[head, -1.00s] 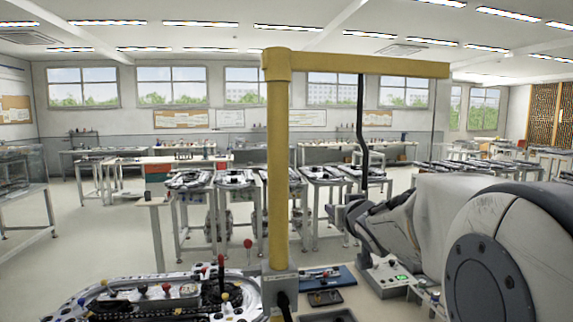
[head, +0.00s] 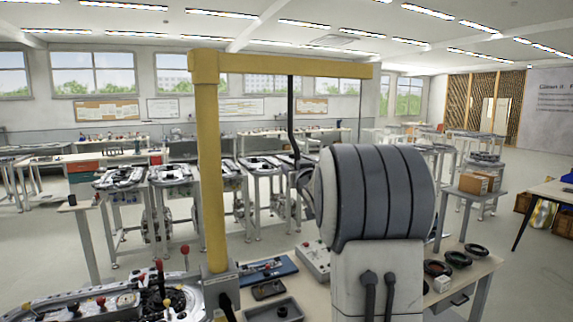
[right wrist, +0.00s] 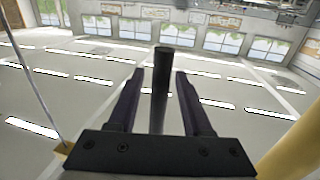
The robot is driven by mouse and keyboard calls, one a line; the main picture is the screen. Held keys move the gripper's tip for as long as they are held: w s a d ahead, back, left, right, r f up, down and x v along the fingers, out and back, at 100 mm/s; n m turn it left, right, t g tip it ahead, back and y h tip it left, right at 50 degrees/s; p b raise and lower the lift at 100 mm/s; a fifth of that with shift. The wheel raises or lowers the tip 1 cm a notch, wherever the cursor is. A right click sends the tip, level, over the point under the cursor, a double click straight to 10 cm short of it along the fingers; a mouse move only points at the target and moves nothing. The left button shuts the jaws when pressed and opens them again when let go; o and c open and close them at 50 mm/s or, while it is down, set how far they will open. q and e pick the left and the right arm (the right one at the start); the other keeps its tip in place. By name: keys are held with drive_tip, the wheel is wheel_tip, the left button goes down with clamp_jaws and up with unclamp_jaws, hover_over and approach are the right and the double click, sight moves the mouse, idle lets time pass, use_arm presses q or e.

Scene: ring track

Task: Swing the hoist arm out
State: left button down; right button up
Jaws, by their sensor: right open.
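The hoist is a yellow post (head: 211,170) with a yellow boom (head: 300,67) reaching right from its top. A dark bent rod (head: 291,115) hangs from the boom. My right gripper (head: 302,178) is at the rod's lower end, partly hidden behind my own arm. In the right wrist view, which looks upside down, my right gripper (right wrist: 157,85) is open. The rod (right wrist: 161,68) stands between its two fingers, with a gap on each side. The yellow post (right wrist: 293,150) shows at the lower right there. My left gripper is not in view.
An oval track assembly (head: 100,305) with red-knobbed levers is at lower left. A blue tray (head: 266,271), a grey control box (head: 316,258) and black rings (head: 458,259) lie on the bench. A thin line hangs from the boom's far end.

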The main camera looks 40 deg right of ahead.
drive_tip(key=shift+w+d, duration=0.15)
drive_tip(key=shift+w, duration=0.15)
clamp_jaws()
idle(1.2)
